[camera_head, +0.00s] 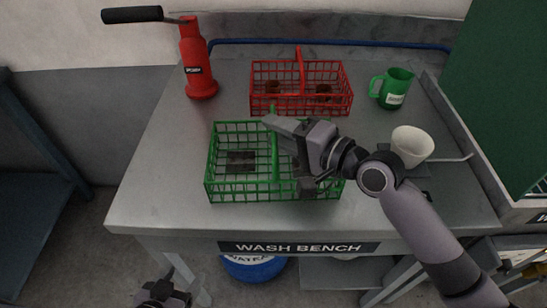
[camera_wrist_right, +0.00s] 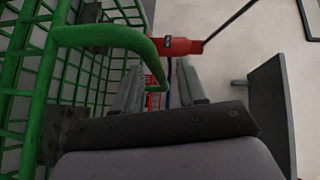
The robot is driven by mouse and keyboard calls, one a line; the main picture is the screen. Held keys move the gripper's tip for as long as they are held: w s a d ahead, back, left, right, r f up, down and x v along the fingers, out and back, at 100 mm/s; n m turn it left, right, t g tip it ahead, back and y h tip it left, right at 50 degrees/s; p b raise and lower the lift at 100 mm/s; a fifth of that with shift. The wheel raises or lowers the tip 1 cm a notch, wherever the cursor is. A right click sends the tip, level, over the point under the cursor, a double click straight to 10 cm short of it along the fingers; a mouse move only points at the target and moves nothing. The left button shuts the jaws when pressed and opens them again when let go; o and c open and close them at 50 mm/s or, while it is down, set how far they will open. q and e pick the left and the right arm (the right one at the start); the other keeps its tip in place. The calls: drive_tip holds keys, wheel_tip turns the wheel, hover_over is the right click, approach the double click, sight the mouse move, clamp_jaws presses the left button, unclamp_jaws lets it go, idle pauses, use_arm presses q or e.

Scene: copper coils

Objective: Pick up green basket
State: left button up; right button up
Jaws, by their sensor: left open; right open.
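The green wire basket (camera_head: 222,188) stands upright on the wash bench, with its raised handle (camera_head: 275,155) across the middle. A flat dark patch (camera_head: 241,161) shows inside it. My right gripper (camera_head: 277,126) is open above the basket, with its fingertips by the handle. In the right wrist view, the green handle (camera_wrist_right: 110,38) crosses in front and bends down near the gap between my right gripper's fingers (camera_wrist_right: 162,72). I cannot tell whether they touch it. My right arm hides the basket's right part. My left gripper (camera_head: 168,278) is open and empty, low in front of the bench.
A red basket (camera_head: 345,98) stands behind the green one, holding brown items. A red jack (camera_head: 196,65) is at back left. A green mug (camera_head: 394,88) and a white cup (camera_head: 412,142) are at right. The bench (camera_head: 160,180) is clear left of the basket. A blue drum (camera_head: 253,268) is below.

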drive_tip(key=shift+w+a+f, duration=0.1)
drive_tip(key=shift+w+a, duration=0.25)
drive_tip(key=shift+a, duration=0.2)
clamp_jaws()
idle(0.9)
